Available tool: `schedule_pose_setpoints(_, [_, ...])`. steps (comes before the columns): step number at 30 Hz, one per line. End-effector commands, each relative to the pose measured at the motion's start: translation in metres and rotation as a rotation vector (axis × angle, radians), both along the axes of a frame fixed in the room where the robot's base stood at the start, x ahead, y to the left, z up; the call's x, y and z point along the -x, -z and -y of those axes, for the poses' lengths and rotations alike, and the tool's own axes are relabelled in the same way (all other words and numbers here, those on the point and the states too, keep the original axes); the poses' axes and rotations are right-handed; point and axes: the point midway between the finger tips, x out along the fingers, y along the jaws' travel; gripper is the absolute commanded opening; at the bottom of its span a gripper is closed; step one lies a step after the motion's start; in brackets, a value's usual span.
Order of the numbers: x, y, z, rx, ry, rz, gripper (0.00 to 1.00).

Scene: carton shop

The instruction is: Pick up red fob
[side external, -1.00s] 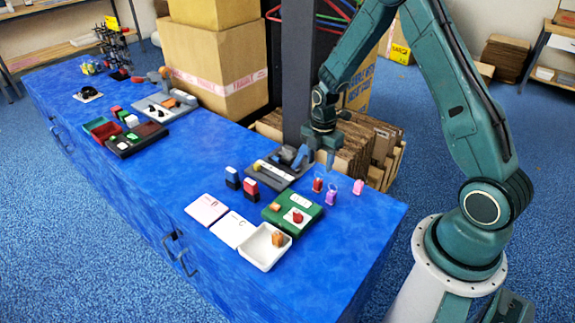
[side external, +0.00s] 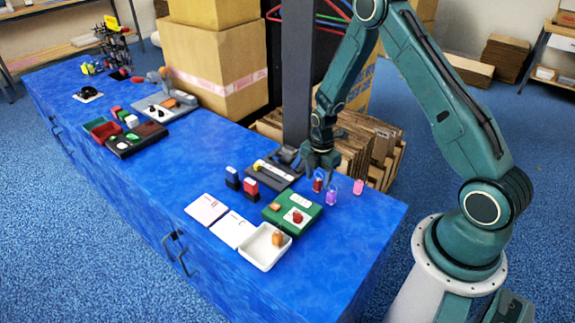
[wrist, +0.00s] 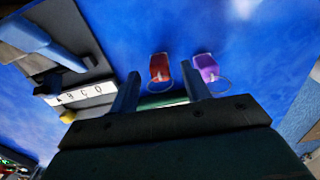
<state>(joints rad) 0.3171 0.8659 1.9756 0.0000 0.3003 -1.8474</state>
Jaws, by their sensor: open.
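The red fob (side external: 318,185) stands on the blue table near its right end, with a purple fob (side external: 331,195) close to its right and a pink fob (side external: 358,187) farther right. In the wrist view the red fob (wrist: 160,68) shows with a wire ring, and the purple fob (wrist: 206,68) is beside it. My gripper (side external: 319,170) is low, just above and behind the red fob. Its two fingers (wrist: 162,88) are apart and empty. In the wrist view the red fob appears ahead of the gap between them, and the purple fob lies ahead of the right finger.
A dark grey tray (side external: 264,180) with a lettered strip sits left of the gripper. A green tray (side external: 305,221) is in front of the fobs. Two stamp-like blocks (side external: 250,188) and a white dish (side external: 258,252) are nearby. A dark post (side external: 297,80) rises behind.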

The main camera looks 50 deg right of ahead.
Motion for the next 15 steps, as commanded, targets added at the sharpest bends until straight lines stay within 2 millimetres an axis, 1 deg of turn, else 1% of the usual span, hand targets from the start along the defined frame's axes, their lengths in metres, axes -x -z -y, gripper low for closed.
schedule_pose_setpoints(1, [0.001, 0.007, 0.0, -0.001, 0.0, -0.003, 0.47])
schedule_pose_setpoints(6, [0.0, 0.022, 0.0, -0.001, 0.0, -0.002, 0.47])
schedule_pose_setpoints(10, [0.0, 0.029, 0.0, 0.0, 0.001, 0.0, 0.47])
schedule_pose_setpoints(15, [0.0, 0.03, 0.0, 0.0, 0.001, 0.001, 0.47])
